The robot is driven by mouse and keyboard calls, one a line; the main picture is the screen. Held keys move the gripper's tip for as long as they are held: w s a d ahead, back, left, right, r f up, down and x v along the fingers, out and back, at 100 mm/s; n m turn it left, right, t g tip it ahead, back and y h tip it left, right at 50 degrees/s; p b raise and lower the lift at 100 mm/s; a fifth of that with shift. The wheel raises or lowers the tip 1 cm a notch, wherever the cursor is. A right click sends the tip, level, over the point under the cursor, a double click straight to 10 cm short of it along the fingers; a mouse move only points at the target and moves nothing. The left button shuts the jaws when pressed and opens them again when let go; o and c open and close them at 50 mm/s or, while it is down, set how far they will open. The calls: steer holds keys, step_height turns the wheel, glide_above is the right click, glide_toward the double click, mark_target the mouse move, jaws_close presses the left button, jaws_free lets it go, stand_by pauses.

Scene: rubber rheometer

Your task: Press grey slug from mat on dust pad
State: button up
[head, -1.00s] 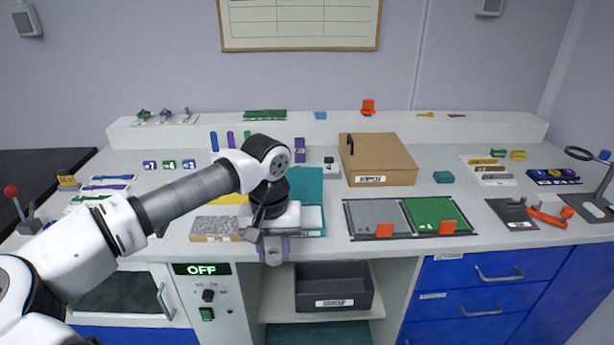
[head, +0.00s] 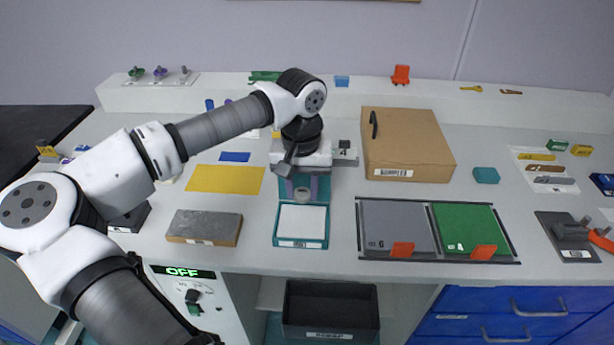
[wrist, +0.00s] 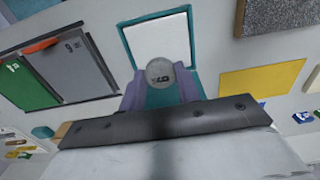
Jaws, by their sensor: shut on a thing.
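My gripper (head: 302,188) has purple fingers shut on a round grey slug (head: 303,195). In the wrist view the slug (wrist: 159,71) shows a dark mark on its face, between the fingertips. It appears over the back part of a teal tray holding a white pad (head: 301,223), which looks like the dust pad; the wrist view shows the pad (wrist: 158,40) just beyond the slug. I cannot tell the height of the slug over the tray. The grey mat (head: 393,226) lies to the right, with no slug visible on it.
A green mat (head: 466,229) adjoins the grey mat, with orange tabs in front of both. A grey speckled block (head: 205,226) and a yellow sheet (head: 226,179) lie left of the tray. A cardboard box (head: 406,146) stands behind the mats. An open dark bin (head: 330,311) is below the bench.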

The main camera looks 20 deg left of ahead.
mark_target(302, 221)
steer(key=shift+s, duration=0.15)
steer(key=shift+f+b, duration=0.15)
steer(key=shift+b, duration=0.25)
steer(key=shift+f+b, duration=2.35)
steer(key=shift+f, duration=0.5)
steer(key=shift+f+b, duration=0.6)
steer(key=shift+b, duration=0.05)
stand_by(0.5)
steer(key=shift+r, duration=0.1)
steer(key=shift+r+p, duration=2.1)
steer(key=shift+r, duration=1.4)
